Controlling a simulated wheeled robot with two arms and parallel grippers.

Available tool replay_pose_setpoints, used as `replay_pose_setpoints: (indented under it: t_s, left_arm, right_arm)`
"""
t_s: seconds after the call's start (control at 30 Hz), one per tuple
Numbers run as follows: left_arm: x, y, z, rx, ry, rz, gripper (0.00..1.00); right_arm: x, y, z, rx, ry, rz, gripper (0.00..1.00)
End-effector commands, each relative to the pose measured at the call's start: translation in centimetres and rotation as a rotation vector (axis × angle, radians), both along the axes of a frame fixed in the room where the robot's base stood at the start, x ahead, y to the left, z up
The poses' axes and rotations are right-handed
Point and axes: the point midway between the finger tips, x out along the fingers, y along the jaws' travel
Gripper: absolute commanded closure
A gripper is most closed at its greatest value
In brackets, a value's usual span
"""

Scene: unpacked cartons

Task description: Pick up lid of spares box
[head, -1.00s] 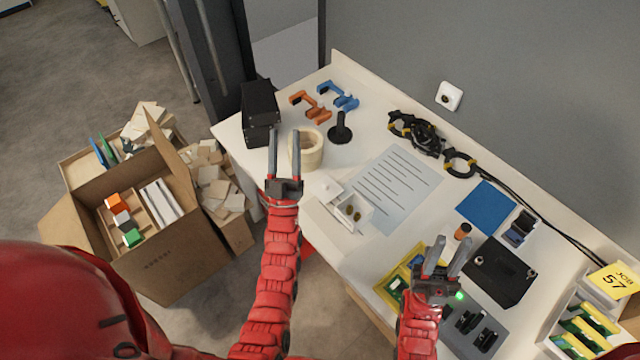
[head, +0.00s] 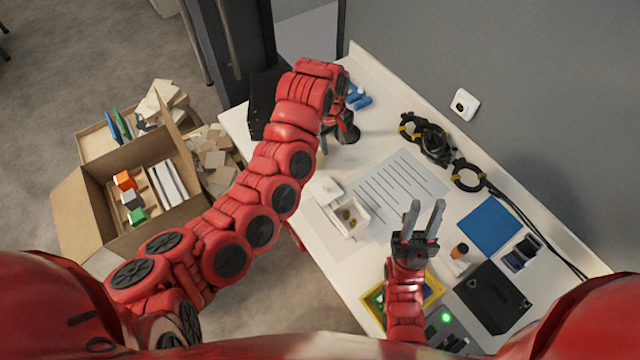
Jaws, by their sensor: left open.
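The spares box (head: 350,217) is a small white open box with a few brass-coloured pieces inside, on the white table. A small white lid (head: 325,188) lies at its upper left. My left arm reaches over the table's far left part and bends down. My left gripper (head: 328,140) is largely hidden by the arm, above and beyond the lid and apart from it. It is open, and I see nothing held. My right gripper (head: 424,213) is open and empty over the table, right of the spares box.
A printed sheet (head: 395,185) lies behind the box. A black stand (head: 349,134) is close to my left gripper. A blue mat (head: 491,224), an orange-capped bottle (head: 460,251) and a black case (head: 493,297) are at right. An open carton (head: 165,225) stands left of the table.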

Motion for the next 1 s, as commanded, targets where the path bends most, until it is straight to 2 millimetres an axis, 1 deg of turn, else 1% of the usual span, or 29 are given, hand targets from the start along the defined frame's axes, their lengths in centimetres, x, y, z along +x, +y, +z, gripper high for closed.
replay_pose_setpoints:
  t_s: [0.03,0.1,0.17,0.23,0.53,0.6,0.8,0.9,1.0]
  left_arm:
    - [-1.0,0.5,0.7,0.033,0.039,0.003,0.47]
    - [-2.3,1.0,1.1,0.066,0.086,0.007,0.47]
    - [-2.9,1.2,1.2,0.082,0.107,0.010,0.47]
    - [-3.2,1.3,0.7,0.088,0.119,0.013,0.47]
    - [-3.2,1.3,-3.9,0.088,0.116,0.012,0.47]
    - [-3.1,1.4,-4.6,0.089,0.115,0.011,0.47]
    - [-3.1,1.5,-7.8,0.091,0.117,0.011,0.47]
    - [-3.1,1.4,-9.2,0.092,0.116,0.008,0.47]
    - [-3.0,1.3,-10.1,0.088,0.112,0.009,0.47]
  right_arm:
    - [0.0,0.0,0.1,0.000,0.000,0.000,0.67]
    - [0.0,0.0,0.1,0.000,0.000,0.000,0.67]
    - [0.0,0.0,0.1,0.000,0.000,0.000,0.67]
    - [0.0,0.0,-0.1,0.000,0.000,0.000,0.67]
    - [0.0,0.0,-1.4,0.000,0.000,0.000,0.67]
    - [0.0,0.0,-0.5,0.000,0.000,0.000,0.67]
    - [0.0,0.0,0.6,0.000,0.000,0.000,0.67]
    - [0.0,0.0,0.9,0.000,0.000,0.000,0.67]
    - [0.0,0.0,1.1,0.000,0.000,0.000,0.67]
